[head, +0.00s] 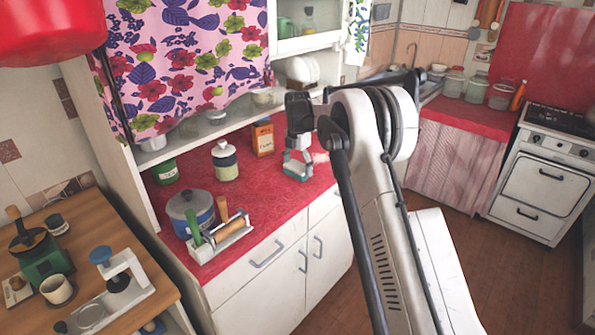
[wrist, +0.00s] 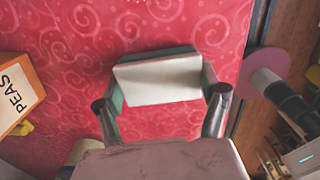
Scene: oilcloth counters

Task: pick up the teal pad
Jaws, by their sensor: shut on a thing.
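The teal pad (wrist: 157,80) is a flat block with a pale grey-white face and a teal edge in the wrist view. My gripper (wrist: 162,100) has a finger on each side of it and is shut on it. In the head view, my gripper (head: 297,158) points down over the red counter, and the teal pad (head: 297,171) shows low between its fingertips. I cannot tell whether the pad touches the counter or is just above it.
An orange PEAS box (wrist: 15,95) stands left of my gripper in the wrist view. A pink disc (wrist: 265,88) is to the right, near the counter edge. A lidded jar (head: 225,162), blue pot (head: 190,212) and utensil tray (head: 220,236) stand further along the red counter (head: 262,205).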

